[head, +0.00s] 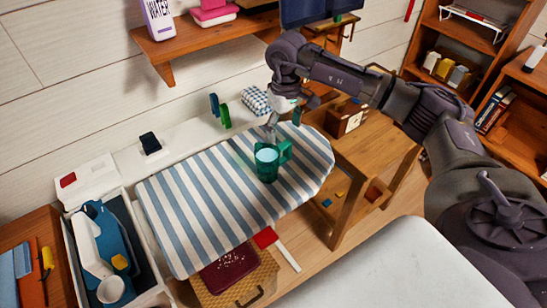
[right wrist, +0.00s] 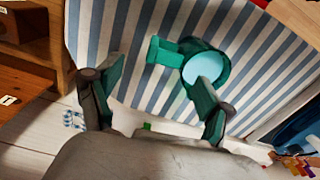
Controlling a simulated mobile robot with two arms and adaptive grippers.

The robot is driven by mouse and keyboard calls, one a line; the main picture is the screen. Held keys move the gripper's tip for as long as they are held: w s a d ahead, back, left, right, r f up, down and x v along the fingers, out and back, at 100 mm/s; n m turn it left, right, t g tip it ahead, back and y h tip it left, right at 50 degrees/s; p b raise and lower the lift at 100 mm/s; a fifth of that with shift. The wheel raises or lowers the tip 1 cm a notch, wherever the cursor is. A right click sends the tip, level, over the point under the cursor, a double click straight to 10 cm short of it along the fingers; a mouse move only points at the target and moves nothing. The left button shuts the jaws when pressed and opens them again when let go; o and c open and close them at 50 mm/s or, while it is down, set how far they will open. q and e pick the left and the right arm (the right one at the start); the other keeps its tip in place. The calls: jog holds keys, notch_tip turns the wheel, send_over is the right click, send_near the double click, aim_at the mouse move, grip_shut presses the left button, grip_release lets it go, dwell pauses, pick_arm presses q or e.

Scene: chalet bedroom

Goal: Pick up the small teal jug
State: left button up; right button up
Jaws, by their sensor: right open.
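The small teal jug (head: 267,172) stands on the blue-and-white striped ironing board, its handle toward the right in the head view. Its inside looks pale blue. My right gripper (head: 284,120) is open above and just behind the jug, pointing down. In the right wrist view the jug (right wrist: 196,57) lies beyond the right fingertip, which covers part of its opening. The jug's handle shows between the two fingers of my right gripper (right wrist: 157,83). Nothing is between the pads. My left gripper is not in view.
The striped board (head: 190,215) is otherwise mostly clear. Green and blue upright items (head: 225,115) and a checked box (head: 255,100) stand behind it. A wooden table (head: 365,155) is at its right. A wall shelf (head: 195,45) is above.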

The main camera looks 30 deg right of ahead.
aim_at(283, 145)
jog(key=shift+f, duration=0.85)
jog(key=f+p, duration=0.2)
jog(key=f, duration=0.2)
jog(key=shift+s+a+f+p, duration=0.25)
jog(key=shift+s+f+p, duration=0.05)
jog(key=shift+f+p, duration=0.1)
jog(key=shift+f, duration=0.3)
jog(key=c, duration=1.5)
jog(key=shift+r, duration=0.1)
jog(key=shift+w+r, duration=0.1)
